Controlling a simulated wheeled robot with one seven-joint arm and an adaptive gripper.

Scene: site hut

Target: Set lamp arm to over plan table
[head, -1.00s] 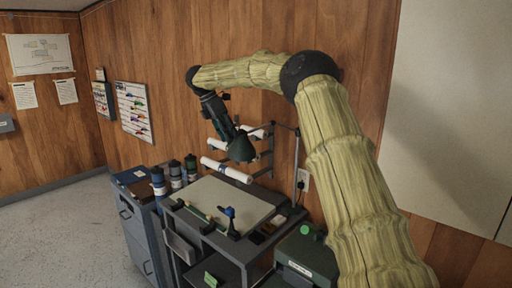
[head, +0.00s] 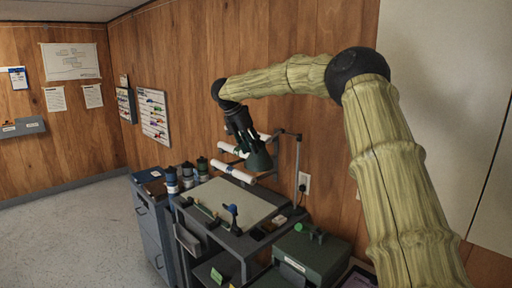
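The plan table (head: 235,203) is a dark stand with a pale tilted board, in the middle of the head view. A dark green cone-shaped lamp shade (head: 259,160) hangs above the board's back right part. A thin grey lamp arm (head: 287,132) shows behind it, joined to an upright grey post (head: 297,168) at the table's right rear. My gripper (head: 247,139) points down at the shade from above left and overlaps it in the view. The fingertips are dark and small against the shade. I cannot tell whether they grip it.
White paper rolls (head: 234,171) lie on a rack behind the board. Several dark bottles (head: 187,175) stand left of it on a grey cabinet (head: 152,228). A green box (head: 312,254) sits at right. Floor at left is clear.

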